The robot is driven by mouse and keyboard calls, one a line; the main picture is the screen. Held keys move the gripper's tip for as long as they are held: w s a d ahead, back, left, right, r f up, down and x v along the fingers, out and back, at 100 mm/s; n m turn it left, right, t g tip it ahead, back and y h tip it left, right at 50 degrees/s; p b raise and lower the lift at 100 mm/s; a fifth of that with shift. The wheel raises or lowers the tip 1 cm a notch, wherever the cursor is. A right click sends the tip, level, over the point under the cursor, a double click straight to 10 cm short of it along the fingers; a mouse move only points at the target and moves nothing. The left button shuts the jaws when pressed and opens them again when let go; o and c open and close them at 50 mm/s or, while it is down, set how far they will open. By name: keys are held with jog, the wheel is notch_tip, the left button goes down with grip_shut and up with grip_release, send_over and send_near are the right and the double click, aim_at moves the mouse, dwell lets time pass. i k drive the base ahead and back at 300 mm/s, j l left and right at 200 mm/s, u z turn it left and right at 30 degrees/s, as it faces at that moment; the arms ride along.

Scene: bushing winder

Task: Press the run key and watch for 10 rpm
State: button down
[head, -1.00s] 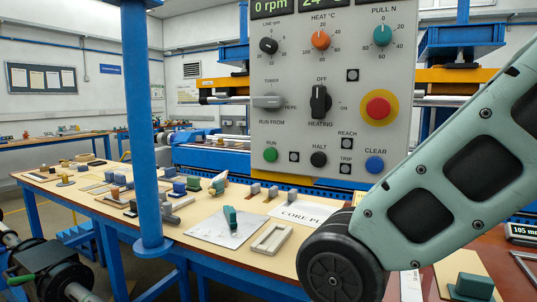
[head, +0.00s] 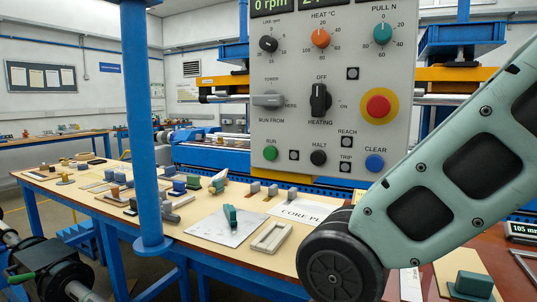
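The grey control panel (head: 345,75) hangs in the middle of the head view. The green run key (head: 270,153) is at its lower left, with nothing touching it that I can see. The rpm display (head: 271,6) at the top left of the panel reads 0 rpm and is cut by the frame's top edge. The line rpm knob (head: 269,45) is below it, and the run-from switch (head: 268,101) points right toward "here". My gripper is outside the frame; only my arm shows at the right.
A black halt key (head: 318,158), a blue clear key (head: 374,163) and a red stop button (head: 378,107) share the panel. A blue post (head: 146,120) stands left of it. The bench (head: 200,262) below carries several small blocks and plates.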

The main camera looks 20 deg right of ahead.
aim_at(270, 153)
jog(key=k, duration=0.6)
jog(key=z, duration=2)
jog(key=k+j, duration=0.1)
jog(key=j, duration=1.3)
jog(key=k+j, duration=0.15)
jog(key=j, duration=0.55)
